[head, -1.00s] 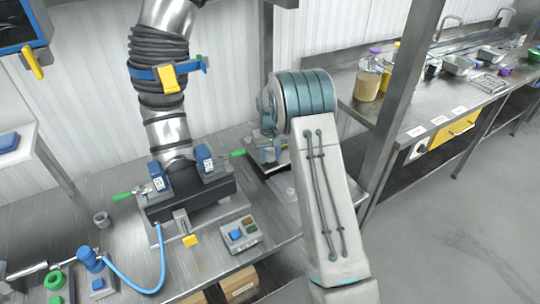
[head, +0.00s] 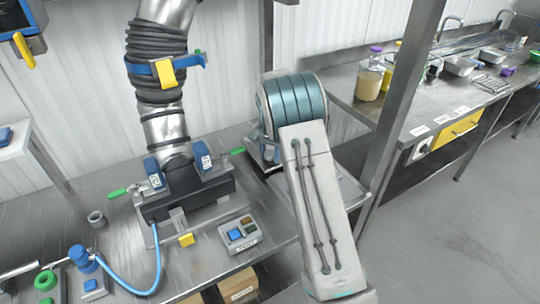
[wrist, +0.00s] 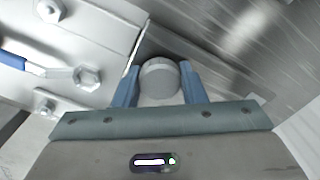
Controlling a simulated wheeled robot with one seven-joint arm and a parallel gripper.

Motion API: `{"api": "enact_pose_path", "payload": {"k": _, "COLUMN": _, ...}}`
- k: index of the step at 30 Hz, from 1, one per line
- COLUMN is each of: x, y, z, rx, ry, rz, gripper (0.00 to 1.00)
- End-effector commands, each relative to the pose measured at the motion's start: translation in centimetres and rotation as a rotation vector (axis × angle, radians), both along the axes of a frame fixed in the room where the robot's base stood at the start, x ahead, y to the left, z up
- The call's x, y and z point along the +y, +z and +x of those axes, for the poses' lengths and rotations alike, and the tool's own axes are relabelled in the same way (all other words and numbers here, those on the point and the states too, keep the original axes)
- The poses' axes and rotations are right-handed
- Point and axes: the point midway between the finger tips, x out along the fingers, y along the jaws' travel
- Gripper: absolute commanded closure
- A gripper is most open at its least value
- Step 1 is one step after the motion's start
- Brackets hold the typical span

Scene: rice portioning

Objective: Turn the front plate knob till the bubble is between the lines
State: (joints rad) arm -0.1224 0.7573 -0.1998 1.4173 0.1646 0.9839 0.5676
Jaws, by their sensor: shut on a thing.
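In the wrist view my gripper (wrist: 159,88) has its two blue fingers on either side of a round grey knob (wrist: 159,72), shut on it. The knob stands at the edge of a metal plate (wrist: 85,30). The bubble and its lines cannot be made out in either view. In the head view my arm hides the gripper and the knob.
In the wrist view hex bolts (wrist: 87,78) and a blue-handled part (wrist: 14,60) lie to the left on the plate. In the head view a black-bodied machine with a ribbed duct (head: 158,80) and a button box (head: 239,234) stand on the steel bench (head: 205,265).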

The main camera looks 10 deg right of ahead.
Motion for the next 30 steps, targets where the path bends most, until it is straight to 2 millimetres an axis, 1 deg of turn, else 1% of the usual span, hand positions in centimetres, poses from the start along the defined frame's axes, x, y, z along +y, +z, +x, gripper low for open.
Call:
{"api": "enact_pose_path", "payload": {"k": 6, "x": 0.08, "y": 0.04, "z": 0.05, "rx": -0.002, "ry": -0.133, "rz": -0.001, "gripper": 0.85}}
{"api": "enact_pose_path", "payload": {"k": 12, "x": 0.01, "y": 0.07, "z": 0.06, "rx": -0.002, "ry": -0.210, "rz": -0.001, "gripper": 0.85}}
{"api": "enact_pose_path", "payload": {"k": 18, "x": 0.01, "y": 0.09, "z": 0.08, "rx": -0.003, "ry": -0.243, "rz": 0.000, "gripper": 0.85}}
{"api": "enact_pose_path", "payload": {"k": 30, "x": 0.02, "y": 0.11, "z": 0.08, "rx": -0.003, "ry": -0.247, "rz": 0.000, "gripper": 0.85}}
